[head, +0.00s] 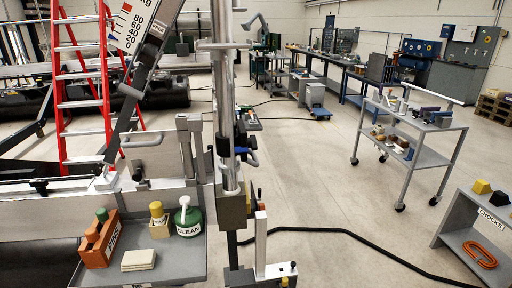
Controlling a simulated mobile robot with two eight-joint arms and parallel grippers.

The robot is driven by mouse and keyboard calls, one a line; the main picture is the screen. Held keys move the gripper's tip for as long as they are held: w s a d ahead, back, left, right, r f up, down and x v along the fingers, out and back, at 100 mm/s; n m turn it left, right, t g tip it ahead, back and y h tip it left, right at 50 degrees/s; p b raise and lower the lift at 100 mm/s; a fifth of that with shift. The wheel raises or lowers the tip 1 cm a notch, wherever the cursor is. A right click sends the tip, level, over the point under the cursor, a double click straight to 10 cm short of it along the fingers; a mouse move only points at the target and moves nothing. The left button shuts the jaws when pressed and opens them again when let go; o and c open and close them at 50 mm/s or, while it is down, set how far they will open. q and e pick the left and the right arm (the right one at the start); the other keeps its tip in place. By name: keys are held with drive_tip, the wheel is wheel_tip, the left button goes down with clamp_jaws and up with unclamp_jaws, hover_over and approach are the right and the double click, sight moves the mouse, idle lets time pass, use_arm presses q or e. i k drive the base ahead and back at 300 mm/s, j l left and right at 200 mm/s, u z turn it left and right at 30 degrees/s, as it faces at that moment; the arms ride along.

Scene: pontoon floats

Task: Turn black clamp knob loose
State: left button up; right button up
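I cannot tell for certain which part is the black clamp knob. A small dark knob-like part (40,186) sits on the grey beam at the left. Another small dark part (293,265) sits at the low right end of the bracket by the upright metal post (229,120). The post stands in the middle of the head view, with a grey block (232,211) low on it and a blue handle (250,158) at its side. I can make out neither of my grippers in this view.
A grey tray (190,262) at lower left holds a brick-red holder (99,240), a green-and-white container (187,217) and pale pads (138,260). A red ladder (83,100) stands behind. A black hose (350,240) crosses open floor toward a low shelf (455,215); a cart (425,155) stands right.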

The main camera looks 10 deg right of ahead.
sight(252, 143)
drive_tip(key=k+l+u, duration=0.1)
drive_tip(key=l+u, duration=0.25)
drive_tip(key=l, duration=1.35)
